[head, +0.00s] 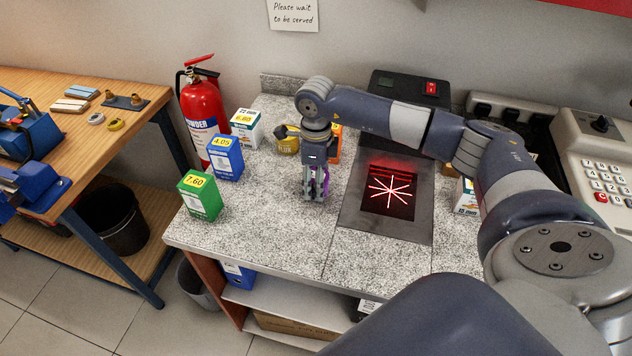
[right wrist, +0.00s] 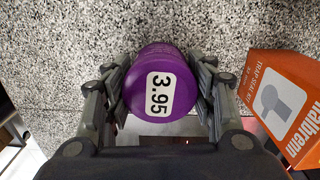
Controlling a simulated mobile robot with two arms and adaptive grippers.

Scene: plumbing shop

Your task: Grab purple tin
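The purple tin (right wrist: 160,84) carries a white 3.95 label and stands between the two fingers of my right gripper (right wrist: 158,95) in the right wrist view. The fingers lie along both sides of the tin, and they appear to touch it. In the head view, my right gripper (head: 316,188) points down at the counter, and a little purple of the tin (head: 324,182) shows between its fingers. The rest of the tin is hidden there. My left gripper does not show in either view.
An orange box (right wrist: 287,105) stands close to the right of the gripper in the right wrist view. Green (head: 200,196), blue (head: 226,157) and white (head: 246,128) boxes stand on the counter's left side. A scanner plate (head: 350,212) lies right of the gripper. The front counter is clear.

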